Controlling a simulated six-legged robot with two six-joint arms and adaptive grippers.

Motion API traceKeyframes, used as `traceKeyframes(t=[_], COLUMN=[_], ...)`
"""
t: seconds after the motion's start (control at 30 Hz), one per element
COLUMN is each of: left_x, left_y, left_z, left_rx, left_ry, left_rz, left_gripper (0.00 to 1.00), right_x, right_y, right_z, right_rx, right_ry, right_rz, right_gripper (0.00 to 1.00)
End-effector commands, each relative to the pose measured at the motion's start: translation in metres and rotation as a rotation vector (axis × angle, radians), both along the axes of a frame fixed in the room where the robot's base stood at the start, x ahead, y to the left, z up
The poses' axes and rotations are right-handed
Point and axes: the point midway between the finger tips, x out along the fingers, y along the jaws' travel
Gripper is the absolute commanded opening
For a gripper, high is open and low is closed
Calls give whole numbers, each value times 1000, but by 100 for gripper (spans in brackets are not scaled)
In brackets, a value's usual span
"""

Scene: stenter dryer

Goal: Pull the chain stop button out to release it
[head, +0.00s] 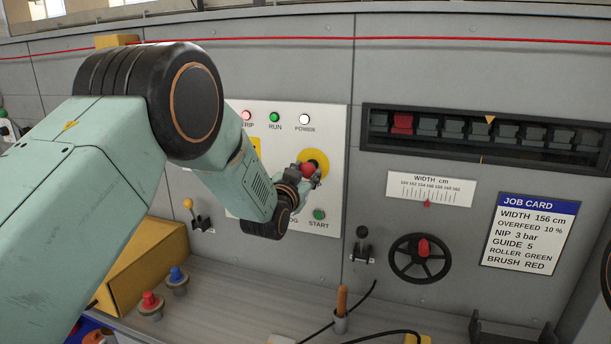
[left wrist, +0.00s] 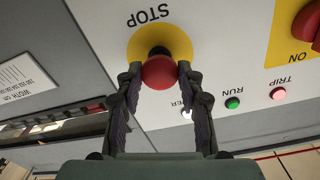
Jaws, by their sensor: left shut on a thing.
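The chain stop button is a red mushroom head (head: 308,170) on a round yellow plate (head: 318,158) on the white control panel (head: 335,195). In the left wrist view the red button (left wrist: 159,73) shows in front of its yellow plate marked STOP (left wrist: 150,44), with a dark collar between them. My left gripper (head: 314,178) is at the button, and its two fingertips (left wrist: 158,72) are on either side of the red head, shut on it. My right gripper is not in view.
TRIP, RUN (head: 274,117) and POWER (head: 304,118) lamps sit above the button, and a green START button (head: 319,214) below. A black handwheel (head: 420,258) and a lever (head: 362,240) are to the right. A shelf (head: 230,300) with loose parts lies below.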

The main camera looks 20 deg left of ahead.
Motion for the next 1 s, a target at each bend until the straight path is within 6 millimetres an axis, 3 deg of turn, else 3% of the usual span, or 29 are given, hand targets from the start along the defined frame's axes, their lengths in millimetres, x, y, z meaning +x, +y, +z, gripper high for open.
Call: traceKeyframes(t=[0.3, 0.33, 0.57, 1.0], left_x=[2, 2, 3, -5], left_y=[-1, -1, -1, 0], left_z=[-7, -7, -7, -4], left_rx=[1, 1, 1, 0], left_ry=[17, 17, 17, 11], left_rz=[-1, -1, -1, 0], left_gripper=[0, 40, 60, 61], right_x=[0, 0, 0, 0], right_y=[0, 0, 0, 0], right_z=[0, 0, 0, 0], right_rx=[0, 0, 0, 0], right_ry=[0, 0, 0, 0], right_rz=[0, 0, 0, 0], right_gripper=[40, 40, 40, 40])
